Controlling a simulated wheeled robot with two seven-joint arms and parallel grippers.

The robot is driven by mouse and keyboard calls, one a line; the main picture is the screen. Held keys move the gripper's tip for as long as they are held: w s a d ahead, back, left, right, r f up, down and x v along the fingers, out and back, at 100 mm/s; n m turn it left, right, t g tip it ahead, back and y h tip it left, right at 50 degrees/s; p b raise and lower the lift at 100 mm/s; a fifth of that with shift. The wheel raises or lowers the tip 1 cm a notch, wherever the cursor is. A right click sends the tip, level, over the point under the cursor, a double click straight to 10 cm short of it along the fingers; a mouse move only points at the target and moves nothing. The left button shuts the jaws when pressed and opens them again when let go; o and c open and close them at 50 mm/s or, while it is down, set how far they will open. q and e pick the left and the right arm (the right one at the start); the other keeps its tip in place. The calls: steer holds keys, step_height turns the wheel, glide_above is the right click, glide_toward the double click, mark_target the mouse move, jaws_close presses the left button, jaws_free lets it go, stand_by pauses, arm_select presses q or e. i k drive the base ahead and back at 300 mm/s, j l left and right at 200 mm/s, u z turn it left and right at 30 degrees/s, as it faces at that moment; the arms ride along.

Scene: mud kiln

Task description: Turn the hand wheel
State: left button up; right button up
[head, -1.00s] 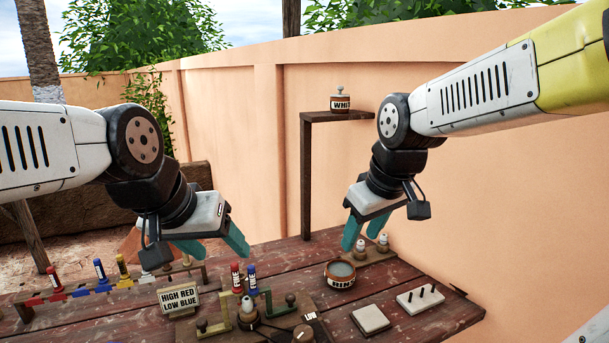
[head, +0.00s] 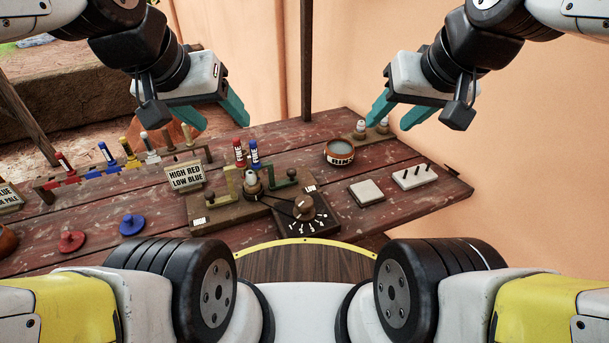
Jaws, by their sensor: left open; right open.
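A small brown round wheel or knob (head: 304,207) sits on a dark block with white marks (head: 301,224) at the table's near edge. It looks like the hand wheel. A dark cord or belt seems to run from it to a wooden stand (head: 229,211) that holds a pale bulb-like piece and two brackets. My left gripper (head: 214,111) is open and empty, above and left of the wheel. My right gripper (head: 396,113) is open and empty, above and right of it. Both are in the air, well apart from the wheel.
A sign (head: 186,177) reads "HIGH RED LOW BLUE". Red and blue bottles (head: 254,153) stand behind the stand. A bowl (head: 339,152), a pale tile (head: 366,193) and a pegged white block (head: 414,177) lie to the right. Red (head: 72,241) and blue (head: 132,225) lidlike discs lie left.

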mark_target(303, 211)
steer(key=k+l, duration=0.15)
steer(key=l, duration=0.2)
steer(key=k+l+u, duration=0.15)
steer(key=l, duration=0.25)
steer(key=k+l, duration=0.2)
steer(key=l, duration=0.15)
steer(key=u, duration=0.05)
